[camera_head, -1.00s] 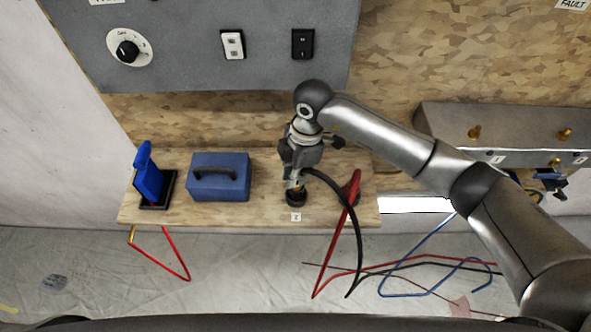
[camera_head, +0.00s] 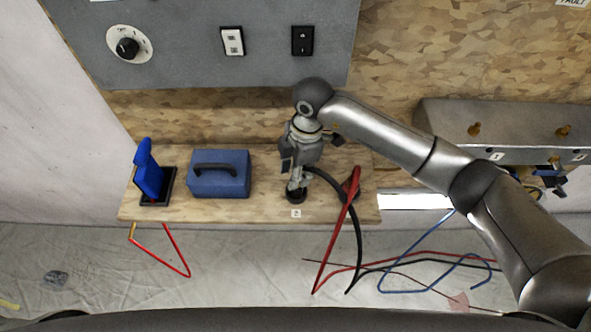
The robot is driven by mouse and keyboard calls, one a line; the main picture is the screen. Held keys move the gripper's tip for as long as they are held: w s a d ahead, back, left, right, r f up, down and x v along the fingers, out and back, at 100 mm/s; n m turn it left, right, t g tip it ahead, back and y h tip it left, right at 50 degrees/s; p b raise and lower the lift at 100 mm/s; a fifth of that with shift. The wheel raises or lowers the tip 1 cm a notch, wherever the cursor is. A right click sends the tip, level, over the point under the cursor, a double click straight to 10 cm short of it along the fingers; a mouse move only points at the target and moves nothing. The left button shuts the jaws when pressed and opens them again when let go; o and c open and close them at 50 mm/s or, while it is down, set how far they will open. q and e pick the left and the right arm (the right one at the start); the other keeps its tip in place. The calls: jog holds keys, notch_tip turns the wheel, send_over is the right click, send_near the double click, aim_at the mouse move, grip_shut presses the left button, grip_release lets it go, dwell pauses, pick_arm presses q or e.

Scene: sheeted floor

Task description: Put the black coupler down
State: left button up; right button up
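My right gripper (camera_head: 296,186) points down over the wooden shelf, just above a round black holder (camera_head: 296,197) behind the label "2". The black coupler is mostly hidden by the gripper; its black hose (camera_head: 357,235) comes out beside the fingers and runs down to the floor. The fingers are at the coupler, at or in the holder. I cannot tell whether they are shut on it or apart from it. My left gripper is not in view.
A red coupler (camera_head: 354,182) with a red hose stands close on the right. A blue case (camera_head: 219,174) and a blue upright piece on a black base (camera_head: 157,187) are on the left. A metal box (camera_head: 505,130) with brass fittings is at the right. Hoses lie on the sheeted floor.

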notch_tip(320, 180, up, 12)
jog(key=d+b, duration=0.1)
jog(key=b, duration=0.2)
jog(key=shift+w+d, duration=0.3)
jog(key=shift+w, duration=0.05)
jog(key=shift+f, duration=0.15)
